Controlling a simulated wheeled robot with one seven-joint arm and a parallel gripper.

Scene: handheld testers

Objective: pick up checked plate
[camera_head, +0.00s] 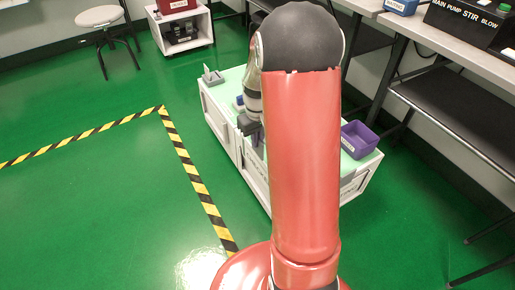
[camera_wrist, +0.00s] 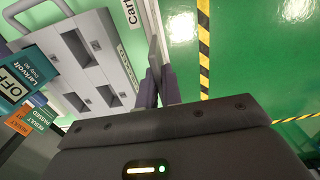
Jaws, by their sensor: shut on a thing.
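My gripper (camera_wrist: 156,68) is shut on a thin grey piece (camera_wrist: 155,52), seen nearly edge-on in the wrist view. In the head view my gripper (camera_head: 250,125) is over the left side of the low white bench (camera_head: 228,148), partly hidden by my red arm. In the wrist view, a grey case (camera_wrist: 98,62) with a handle and several dark recesses lies left of the fingers. Labelled plates (camera_wrist: 20,118) reading RESULT and OFF show at the far left.
A purple bin (camera_head: 358,139) stands at the bench's right end. A small grey holder (camera_head: 212,76) is at its far left end. Yellow-black floor tape (camera_head: 190,170) runs left of the bench, with open green floor beyond. Tables (camera_head: 440,60) stand at right.

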